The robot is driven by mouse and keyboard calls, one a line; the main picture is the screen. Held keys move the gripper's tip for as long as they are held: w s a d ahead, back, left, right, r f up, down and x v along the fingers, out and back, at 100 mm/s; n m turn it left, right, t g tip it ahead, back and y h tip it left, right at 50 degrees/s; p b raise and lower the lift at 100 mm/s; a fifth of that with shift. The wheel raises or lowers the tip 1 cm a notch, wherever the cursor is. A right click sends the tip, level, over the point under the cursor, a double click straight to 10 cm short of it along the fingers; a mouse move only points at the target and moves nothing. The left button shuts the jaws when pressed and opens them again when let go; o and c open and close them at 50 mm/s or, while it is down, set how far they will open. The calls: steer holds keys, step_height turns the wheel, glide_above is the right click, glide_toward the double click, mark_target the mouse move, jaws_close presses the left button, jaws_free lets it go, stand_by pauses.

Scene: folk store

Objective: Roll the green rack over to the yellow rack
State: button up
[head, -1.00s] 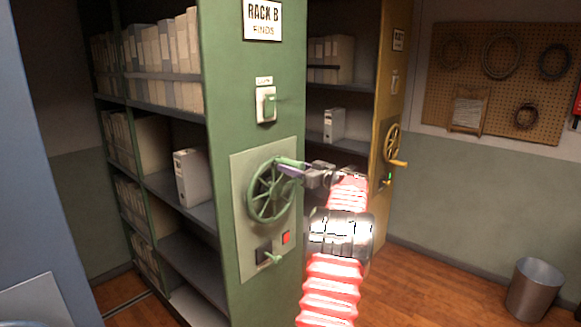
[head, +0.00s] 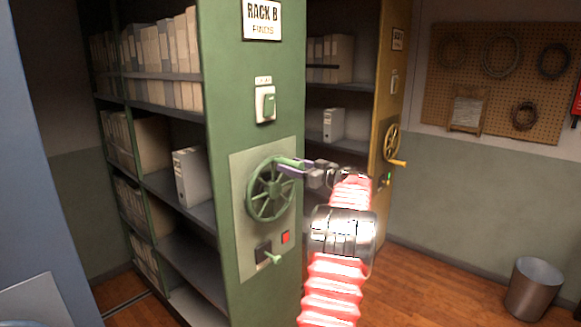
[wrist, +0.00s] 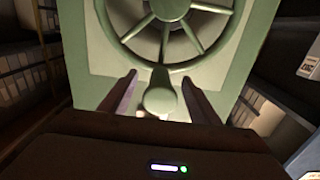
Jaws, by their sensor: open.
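The green rack (head: 225,150), marked RACK B, stands left of centre in the head view with file boxes on its shelves. Its green spoked handwheel (head: 270,192) is on the end panel and fills the top of the wrist view (wrist: 170,12). My gripper (head: 292,170) is at the wheel's upper right rim. In the wrist view its open fingers (wrist: 160,95) stand either side of the wheel's handle knob (wrist: 160,97), with gaps showing. The yellow rack (head: 388,110) stands behind to the right, with a yellow handwheel (head: 391,146). An aisle separates the racks.
A light switch-like lever (head: 266,104), a red button (head: 285,237) and a small green lever (head: 271,258) sit on the green panel. A metal bin (head: 533,288) stands on the floor at right. A pegboard (head: 495,80) hangs on the wall.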

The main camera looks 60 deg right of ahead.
steer(key=shift+v, duration=4.35)
